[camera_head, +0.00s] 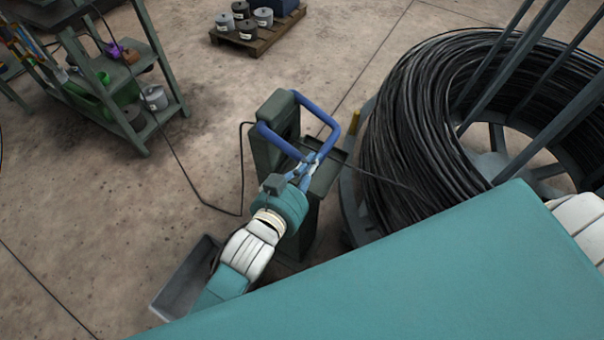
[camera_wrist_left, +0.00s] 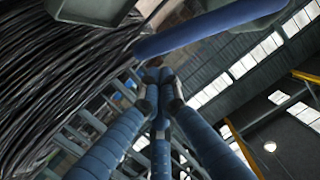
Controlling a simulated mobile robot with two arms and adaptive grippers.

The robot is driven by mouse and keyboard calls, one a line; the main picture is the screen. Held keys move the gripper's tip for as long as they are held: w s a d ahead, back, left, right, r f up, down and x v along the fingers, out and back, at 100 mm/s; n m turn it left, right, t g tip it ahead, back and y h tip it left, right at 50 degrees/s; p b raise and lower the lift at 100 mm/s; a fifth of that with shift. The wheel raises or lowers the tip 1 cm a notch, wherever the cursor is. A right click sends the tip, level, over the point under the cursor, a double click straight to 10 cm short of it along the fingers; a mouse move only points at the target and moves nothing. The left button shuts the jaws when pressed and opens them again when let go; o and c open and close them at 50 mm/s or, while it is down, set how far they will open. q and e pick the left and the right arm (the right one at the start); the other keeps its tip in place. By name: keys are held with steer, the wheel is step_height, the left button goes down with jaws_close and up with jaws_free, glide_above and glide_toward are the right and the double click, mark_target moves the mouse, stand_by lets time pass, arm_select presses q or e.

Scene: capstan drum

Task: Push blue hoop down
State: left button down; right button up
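The blue hoop (camera_head: 318,113) is a thick, rounded frame standing out from a dark green machine post (camera_head: 267,156). My left gripper (camera_head: 312,160) reaches it from below, with its fingertips at the hoop's near corner. In the left wrist view, a blue bar of the hoop (camera_wrist_left: 212,28) crosses the top of the picture. The left gripper's blue fingers (camera_wrist_left: 157,76) come together just below that bar, with nothing seen between them. I cannot tell whether the fingertips touch the bar. My right gripper is not in view.
A large coil of black wire (camera_head: 425,115) with grey bars stands right of the post. A grey tray (camera_head: 186,280) lies on the floor at lower left. Green shelving (camera_head: 150,125) stands at upper left, and a pallet with cans (camera_head: 258,38) at the top. A thin black wire runs near the post.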

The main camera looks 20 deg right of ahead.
arm_select(q)
steer(key=v, duration=0.7)
stand_by(0.4)
